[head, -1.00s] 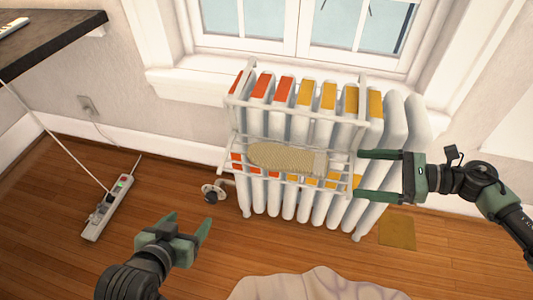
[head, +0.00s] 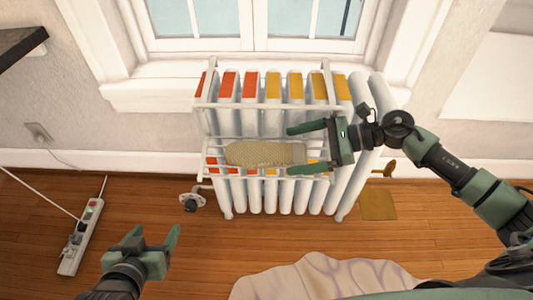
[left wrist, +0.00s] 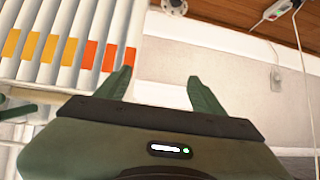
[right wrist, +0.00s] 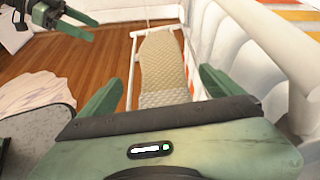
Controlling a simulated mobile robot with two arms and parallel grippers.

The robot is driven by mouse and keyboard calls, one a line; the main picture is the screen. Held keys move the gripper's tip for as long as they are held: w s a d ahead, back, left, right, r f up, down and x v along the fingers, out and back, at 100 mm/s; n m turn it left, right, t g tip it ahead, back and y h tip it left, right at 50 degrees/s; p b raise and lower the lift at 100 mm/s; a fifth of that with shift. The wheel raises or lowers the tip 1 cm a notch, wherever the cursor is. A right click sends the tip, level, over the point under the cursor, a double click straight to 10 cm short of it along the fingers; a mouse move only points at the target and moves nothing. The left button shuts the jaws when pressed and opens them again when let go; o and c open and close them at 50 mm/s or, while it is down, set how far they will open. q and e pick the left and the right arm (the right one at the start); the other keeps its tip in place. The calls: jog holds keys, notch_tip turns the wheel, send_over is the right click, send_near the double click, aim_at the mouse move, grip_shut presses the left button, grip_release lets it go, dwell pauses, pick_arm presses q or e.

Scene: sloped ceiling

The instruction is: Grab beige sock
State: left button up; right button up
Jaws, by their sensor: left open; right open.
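The beige sock (head: 258,153) lies on the white wire rack (head: 222,137) hung on the front of the radiator. In the right wrist view the sock (right wrist: 160,68) stretches away lengthwise between the open fingers. My right gripper (head: 290,150) is open, with its fingers on either side of the sock's right end. I cannot tell whether they touch it. My left gripper (head: 153,240) is open and empty, low over the floor at the left, apart from the sock; its fingers also show in the left wrist view (left wrist: 160,88).
The white radiator (head: 355,150) with red and yellow patches stands under the window. A valve (head: 193,201) sticks out at its lower left. A power strip (head: 78,240) lies on the floor at left. A pale crumpled cloth (head: 310,275) lies at the front.

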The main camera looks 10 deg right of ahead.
aim_at(270, 153)
jog(key=x, duration=0.6)
jog(key=shift+w+a+r, duration=0.15)
jog(key=shift+a+r, duration=0.1)
jog(key=shift+a, duration=0.15)
jog(key=c, duration=1.4)
